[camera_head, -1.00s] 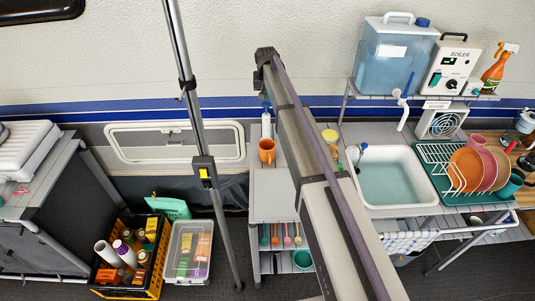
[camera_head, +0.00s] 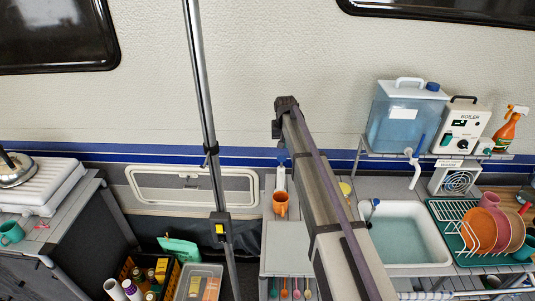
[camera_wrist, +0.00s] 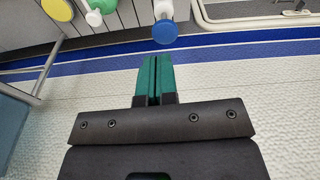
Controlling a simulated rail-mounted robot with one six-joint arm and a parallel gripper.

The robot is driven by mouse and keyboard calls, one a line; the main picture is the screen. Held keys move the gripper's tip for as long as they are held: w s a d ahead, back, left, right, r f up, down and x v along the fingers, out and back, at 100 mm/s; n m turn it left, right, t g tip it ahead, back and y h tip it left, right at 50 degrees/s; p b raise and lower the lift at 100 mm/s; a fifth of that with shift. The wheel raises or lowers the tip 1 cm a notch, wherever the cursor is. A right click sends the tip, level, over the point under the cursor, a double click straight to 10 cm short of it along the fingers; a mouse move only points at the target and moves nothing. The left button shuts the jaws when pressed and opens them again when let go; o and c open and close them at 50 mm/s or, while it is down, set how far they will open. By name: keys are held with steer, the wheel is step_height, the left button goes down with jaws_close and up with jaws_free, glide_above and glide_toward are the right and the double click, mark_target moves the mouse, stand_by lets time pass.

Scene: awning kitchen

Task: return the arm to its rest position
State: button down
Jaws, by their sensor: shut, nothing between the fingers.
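My arm reaches from the bottom centre of the head view up toward the van wall. My gripper (camera_wrist: 154,75) shows in the wrist view with its two green fingers shut together and nothing between them. In the wrist view the fingertips point toward a white item with a blue cap (camera_wrist: 165,32), with a small gap seen between them; depth is hard to judge. In the head view the fingers are hidden or too small to make out at the arm's far end.
A tent pole (camera_head: 207,130) stands left of my arm. An orange mug (camera_head: 280,204) stands on the shelf unit beside the arm. Right are a sink (camera_head: 410,240), a water tank (camera_head: 403,125), a boiler (camera_head: 461,130) and a dish rack (camera_head: 455,212).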

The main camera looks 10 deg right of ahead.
steer(key=s+f+b, duration=0.3)
steer(key=s, duration=1)
steer(key=s+f+g+b, duration=0.1)
steer(key=s+f+b, duration=0.3)
steer(key=s, duration=1)
steer(key=s+f+n+b, duration=0.1)
steer(key=s+f+b, duration=0.3)
steer(key=s, duration=0.9)
steer(key=shift+s+g, duration=0.25)
steer(key=shift+g, duration=0.15)
